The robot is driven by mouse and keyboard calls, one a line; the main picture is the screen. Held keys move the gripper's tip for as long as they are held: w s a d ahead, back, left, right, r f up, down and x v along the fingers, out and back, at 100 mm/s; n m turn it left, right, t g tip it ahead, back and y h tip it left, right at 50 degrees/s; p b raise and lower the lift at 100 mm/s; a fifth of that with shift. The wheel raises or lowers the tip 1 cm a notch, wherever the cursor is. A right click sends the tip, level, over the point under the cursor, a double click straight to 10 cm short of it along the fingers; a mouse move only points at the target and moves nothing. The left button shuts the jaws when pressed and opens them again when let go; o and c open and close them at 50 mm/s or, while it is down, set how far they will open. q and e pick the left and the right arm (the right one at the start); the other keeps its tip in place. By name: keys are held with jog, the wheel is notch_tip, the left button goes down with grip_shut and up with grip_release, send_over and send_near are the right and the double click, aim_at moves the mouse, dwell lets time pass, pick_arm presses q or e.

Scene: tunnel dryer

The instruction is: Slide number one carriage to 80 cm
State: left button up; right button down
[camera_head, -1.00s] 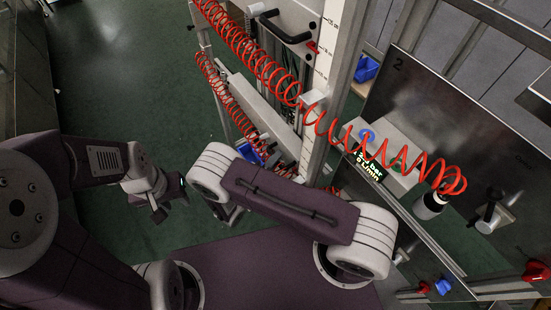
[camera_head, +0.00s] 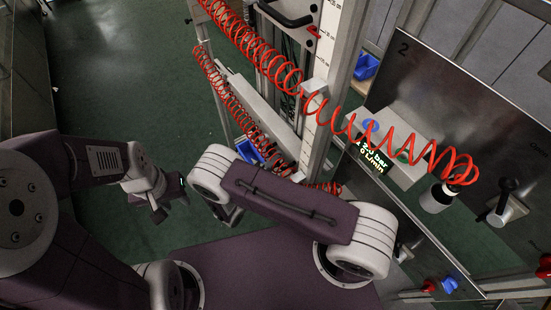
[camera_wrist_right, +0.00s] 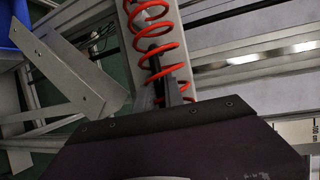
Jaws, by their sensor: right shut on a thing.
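A pale carriage plate with a black handle (camera_head: 285,15) is at the top of the head view. A red pointer (camera_head: 313,31) at its right edge lies beside the white centimetre scale (camera_head: 328,45). I cannot read the plate's number or the exact value. My right gripper (camera_wrist_right: 165,85) shows as dark fingers in the right wrist view, shut on a dark bar (camera_wrist_right: 155,58) partly hidden by a red coiled hose (camera_wrist_right: 155,12). In the head view my right arm hides this spot. My left gripper (camera_head: 168,199) hangs over the green floor, away from the rails; its opening is unclear.
Red coiled hoses (camera_head: 240,38) hang across the frame and scale post. A dark panel marked 2 (camera_head: 455,110) and a lit display box (camera_head: 376,162) stand to the right. A blue bin (camera_head: 248,152) sits low by the frame. Floor at left is clear.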

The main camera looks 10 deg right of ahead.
jog(key=c, duration=1.5)
grip_release()
jog(key=shift+f, duration=0.35)
jog(key=shift+o, duration=0.2)
jog(key=shift+s+a+r, duration=0.1)
jog(key=b+v, duration=0.1)
jog(key=v, duration=0.8)
